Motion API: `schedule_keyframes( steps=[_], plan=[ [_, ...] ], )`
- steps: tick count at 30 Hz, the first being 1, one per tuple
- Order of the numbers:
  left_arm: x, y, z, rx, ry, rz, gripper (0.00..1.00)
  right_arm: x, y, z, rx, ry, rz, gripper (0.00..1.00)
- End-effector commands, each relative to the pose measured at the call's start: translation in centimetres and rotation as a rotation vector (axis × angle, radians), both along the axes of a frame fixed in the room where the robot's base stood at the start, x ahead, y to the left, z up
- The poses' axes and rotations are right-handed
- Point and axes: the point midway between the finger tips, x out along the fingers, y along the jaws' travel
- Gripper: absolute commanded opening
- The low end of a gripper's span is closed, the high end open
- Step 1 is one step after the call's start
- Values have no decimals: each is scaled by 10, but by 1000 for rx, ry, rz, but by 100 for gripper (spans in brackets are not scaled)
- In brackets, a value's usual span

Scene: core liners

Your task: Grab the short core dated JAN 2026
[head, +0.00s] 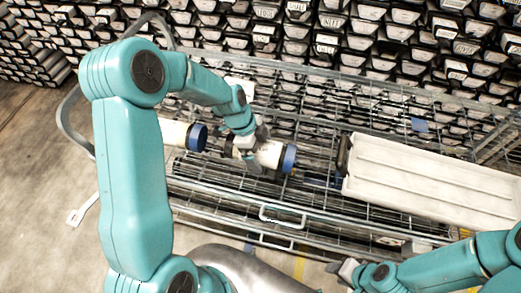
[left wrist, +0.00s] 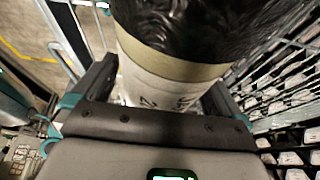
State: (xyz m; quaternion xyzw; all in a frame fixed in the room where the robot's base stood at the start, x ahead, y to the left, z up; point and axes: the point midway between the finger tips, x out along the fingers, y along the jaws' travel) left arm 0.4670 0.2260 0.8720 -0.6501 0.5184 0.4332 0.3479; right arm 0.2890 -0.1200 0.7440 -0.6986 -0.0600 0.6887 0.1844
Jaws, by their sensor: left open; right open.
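A short pale core (head: 271,154) with a blue end cap lies in the wire cart, right of centre in the cart's left half. My left gripper (head: 252,156) is over it, open, with its fingers on either side. In the left wrist view the core (left wrist: 165,75) stands between the two fingers, with a tan band and a black end; I cannot tell whether they touch it. Some dark marks show on its side, but no date is readable. A second pale core (head: 176,132) with a blue cap lies to the left, partly behind my left arm. My right gripper (head: 344,271) is open and empty at the bottom edge.
The wire cart (head: 282,216) has raised mesh sides and a front handle. Stacked racks of labelled core boxes (head: 330,40) stand behind. Bare floor (head: 40,160) is free at left.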

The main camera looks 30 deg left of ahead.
Motion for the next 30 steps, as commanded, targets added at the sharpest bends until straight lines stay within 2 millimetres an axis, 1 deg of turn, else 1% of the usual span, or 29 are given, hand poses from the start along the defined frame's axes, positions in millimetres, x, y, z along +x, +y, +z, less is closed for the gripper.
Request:
schedule_keyframes(
  steps=[2, 3, 5, 6, 8, 9, 10, 19, 23, 26, 30],
  plan=[
    [0, 0, 0, 0, 1, 0, 100, 0, 0, 0, 0, 0, 0, 43],
    [0, 0, 0, 0, 1, 0, 87, 0, 0, 0, 0, 0, 0, 43],
    [0, 0, 0, 0, 0, 0, 67, 0, 0, 0, 0, 0, 0, 43],
    [0, 0, 0, 0, 0, 0, 54, 0, 0, 0, 0, 0, 0, 43],
    [0, 0, 0, 0, 0, 0, 35, 0, 0, 0, 0, 0, 0, 43],
    [0, 0, 0, 0, 0, 0, 22, 0, 0, 0, 0, 0, 0, 43],
    [0, 0, 0, 0, 1, 0, 12, 0, 0, 0, 0, 0, 0, 43],
    [1, 0, 3, 1, -3, 0, 12, 0, 0, 0, 0, 0, 0, 43],
    [1, 0, 11, 1, -5, 0, 12, 0, 0, -1, 0, 0, 0, 43],
    [2, 0, 23, 2, -7, 1, 12, 0, 0, -3, 0, 0, 0, 43],
    [2, 0, 50, 1, -10, 1, 12, 0, 0, -6, 0, 0, 0, 43]
  ],
)
